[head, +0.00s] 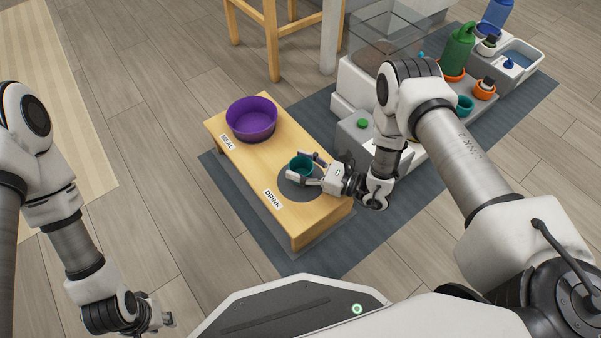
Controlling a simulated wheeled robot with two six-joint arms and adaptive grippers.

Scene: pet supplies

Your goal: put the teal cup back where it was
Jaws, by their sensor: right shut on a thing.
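The teal cup (301,166) is at the dark round spot (293,184) by the "DRINK" label on the low wooden bench (245,181). I cannot tell whether the cup touches the bench or is held just above it. My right gripper (307,172) is shut on the cup, reaching in from the right with its fingers at the cup's sides. My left gripper (165,320) is low at the bottom left, away from the bench, and its fingers are too small to read. A second teal item (464,105) stands on the grey unit at the right, partly hidden by my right arm.
A purple bowl (251,119) stands by the "MEAL" label on the bench. A grey unit (352,131) with a green button (362,123) stands right of it. A green bottle (458,50), orange-based items and a white tub (525,55) stand farther right. Floor at left is clear.

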